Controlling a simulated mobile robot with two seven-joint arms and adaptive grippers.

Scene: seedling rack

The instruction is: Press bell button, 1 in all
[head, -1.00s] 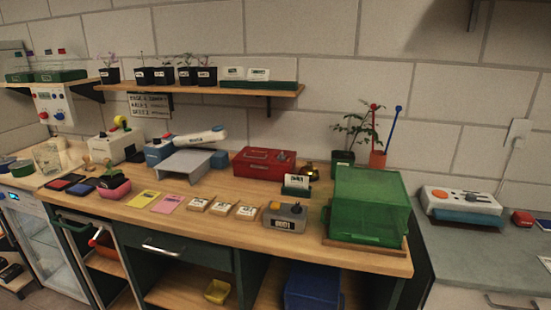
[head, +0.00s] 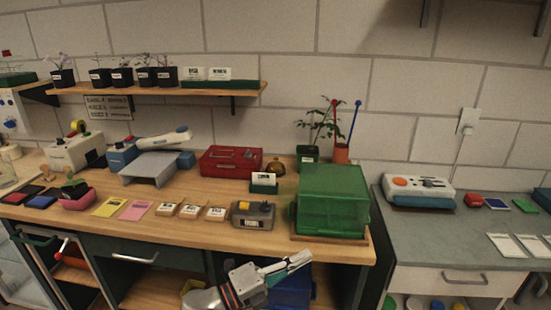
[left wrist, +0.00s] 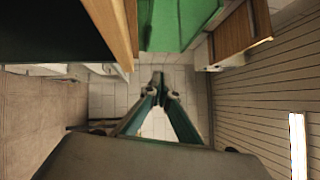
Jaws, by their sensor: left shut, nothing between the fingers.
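A small brass-coloured bell (head: 277,166) stands on the wooden bench, behind the white card in its green holder (head: 264,182), which hides its lower part. Its button is too small to make out. My left gripper (head: 303,258) is in front of the bench's front edge, below and in front of the green clear box (head: 333,200), well apart from the bell. Its fingers are together and empty; they also show in the left wrist view (left wrist: 158,82). My right gripper is not in view.
Potted plants (head: 308,152) stand behind the green box. The bench edge (head: 230,238) lies between my gripper and the bench-top things.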

